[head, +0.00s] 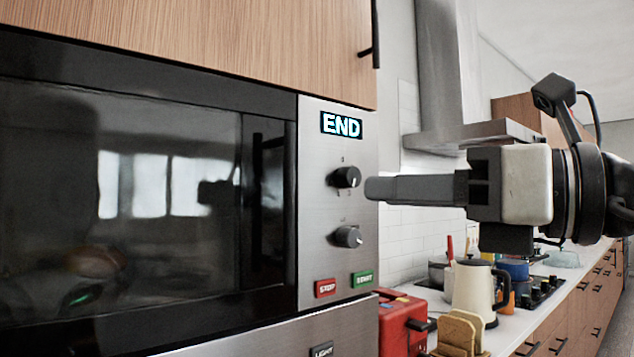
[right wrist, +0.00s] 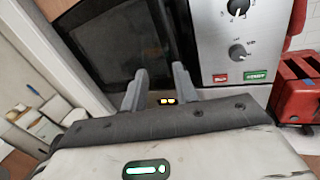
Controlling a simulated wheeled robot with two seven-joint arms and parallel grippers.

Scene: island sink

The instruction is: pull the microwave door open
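The microwave (head: 310,235) fills the left of the head view, with a dark glass door (head: 120,200) that looks shut. Its black vertical handle (head: 265,200) is at the door's right edge, beside the steel panel with two knobs and an "END" display (head: 341,125). My right gripper (head: 368,188) comes in from the right, its fingertips in front of the panel near the upper knob in the picture. In the right wrist view the gripper (right wrist: 160,80) has its fingers apart with nothing between them, facing the door (right wrist: 115,45). My left gripper is not in view.
A wooden cabinet (head: 200,30) is above the microwave. To the right, a red toaster (head: 398,320), bread slices (head: 458,333), a cream kettle (head: 474,288) and a stove (head: 543,288) stand on the counter. A range hood (head: 440,80) is above.

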